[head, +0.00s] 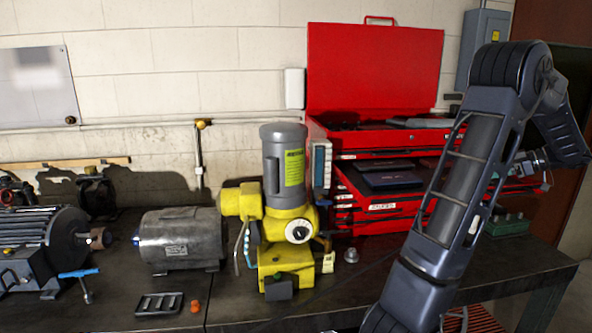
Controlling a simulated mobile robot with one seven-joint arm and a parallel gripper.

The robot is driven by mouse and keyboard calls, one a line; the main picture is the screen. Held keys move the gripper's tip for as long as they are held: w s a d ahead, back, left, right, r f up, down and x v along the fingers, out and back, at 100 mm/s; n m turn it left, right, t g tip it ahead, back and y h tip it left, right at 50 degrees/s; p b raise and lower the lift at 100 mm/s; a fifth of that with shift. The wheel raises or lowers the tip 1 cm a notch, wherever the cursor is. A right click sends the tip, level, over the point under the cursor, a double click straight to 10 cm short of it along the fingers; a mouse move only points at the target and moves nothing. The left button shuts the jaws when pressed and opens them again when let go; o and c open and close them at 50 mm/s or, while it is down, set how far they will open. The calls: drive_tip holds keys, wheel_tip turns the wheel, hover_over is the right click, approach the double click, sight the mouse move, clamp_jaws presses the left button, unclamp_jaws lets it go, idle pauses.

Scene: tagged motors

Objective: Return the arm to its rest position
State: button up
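My dark grey arm (466,180) rises from the bottom of the head view, right of centre. It bends at a joint (508,66) near the top right, and the link beyond it (562,130) slopes down toward the right edge. A small metallic part (532,160) shows behind the arm near the red tool chest. It may belong to my wrist or gripper, but I cannot make out fingers or anything held.
The dark workbench (225,290) carries a grey motor (180,240), a yellow and grey machine (285,210), a larger finned motor (30,240) and a black slotted piece (159,304). The open red tool chest (375,65) stands behind my arm. A grey electrical box (484,45) hangs on the wall.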

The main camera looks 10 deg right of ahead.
idle(0.4)
drive_tip(key=shift+f, duration=0.55)
drive_tip(key=shift+s+d, duration=0.2)
drive_tip(key=shift+d, duration=0.05)
drive_tip(key=v, duration=1.1)
drive_tip(key=shift+s, duration=0.1)
drive_tip(key=x, duration=1.1)
drive_tip(key=shift+w+a, duration=0.3)
wheel_tip(320, 180, up, 20)
drive_tip(key=s+d+f+m+t+h, duration=0.1)
drive_tip(key=s+d+f+m+h, duration=0.2)
drive_tip(key=d, duration=0.4)
drive_tip(key=s+d+f+m+h, duration=0.3)
drive_tip(key=s+d+m+h, duration=0.2)
drive_tip(key=d, duration=0.2)
drive_tip(key=s+d+f+m+t+h, duration=0.1)
drive_tip(key=s+d+f+m+h, duration=0.3)
drive_tip(key=d, duration=0.3)
drive_tip(key=shift+s+m+t+h, duration=0.15)
drive_tip(key=shift+m+t+h, duration=0.15)
drive_tip(key=shift+m, duration=0.1)
